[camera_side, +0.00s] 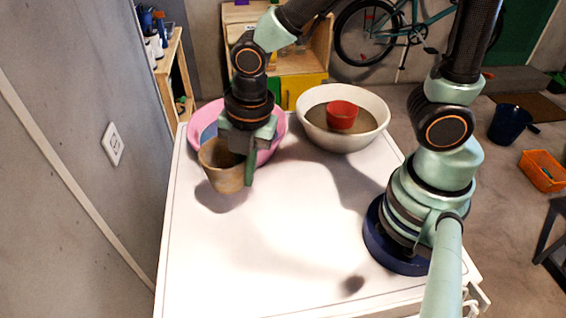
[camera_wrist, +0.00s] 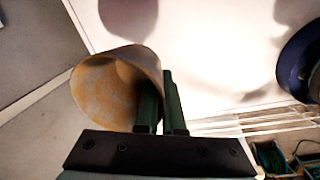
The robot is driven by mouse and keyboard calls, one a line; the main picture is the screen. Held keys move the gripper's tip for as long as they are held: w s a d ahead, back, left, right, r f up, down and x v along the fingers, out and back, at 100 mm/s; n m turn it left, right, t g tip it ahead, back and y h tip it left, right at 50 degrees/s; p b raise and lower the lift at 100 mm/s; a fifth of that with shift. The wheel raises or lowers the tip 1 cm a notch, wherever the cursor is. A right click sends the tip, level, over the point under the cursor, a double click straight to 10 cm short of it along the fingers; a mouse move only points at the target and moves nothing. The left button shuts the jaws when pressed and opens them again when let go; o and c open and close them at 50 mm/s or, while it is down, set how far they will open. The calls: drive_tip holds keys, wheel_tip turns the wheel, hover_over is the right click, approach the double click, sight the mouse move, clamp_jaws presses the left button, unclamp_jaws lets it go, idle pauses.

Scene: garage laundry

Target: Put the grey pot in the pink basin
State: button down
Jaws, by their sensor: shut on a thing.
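The pot (camera_side: 222,175), a weathered tan-grey one, hangs from my gripper (camera_side: 247,168) in the side view. My gripper is shut on its wall at the rim, with one finger inside the pot. The wrist view also shows the pot (camera_wrist: 105,92) tilted beside my gripper's fingers (camera_wrist: 165,100). A shadow on the table below suggests that it is held above the surface. The pink basin (camera_side: 275,128) stands at the back left of the table, behind the pot and partly hidden by my gripper. The pot appears in front of the basin's near rim.
A cream basin (camera_side: 376,122) with a red pot (camera_side: 342,114) in it stands to the right of the pink basin. The middle and front of the white table (camera_side: 270,240) are clear. A grey wall (camera_side: 70,180) runs along the left.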

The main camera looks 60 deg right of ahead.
wheel_tip(320, 180, up, 8)
drive_tip(key=shift+w+f, duration=0.1)
drive_tip(key=shift+f, duration=0.05)
drive_tip(key=shift+w+d+m, duration=2.4)
drive_tip(key=shift+w+d, duration=4.55)
drive_tip(key=shift+d, duration=1)
drive_tip(key=shift+h, duration=0.3)
wheel_tip(320, 180, down, 18)
drive_tip(key=shift+f, duration=0.2)
drive_tip(key=shift+f, duration=0.2)
drive_tip(key=c, duration=1.1)
unclamp_jaws()
drive_tip(key=shift+o, duration=0.2)
drive_tip(key=shift+r, duration=0.1)
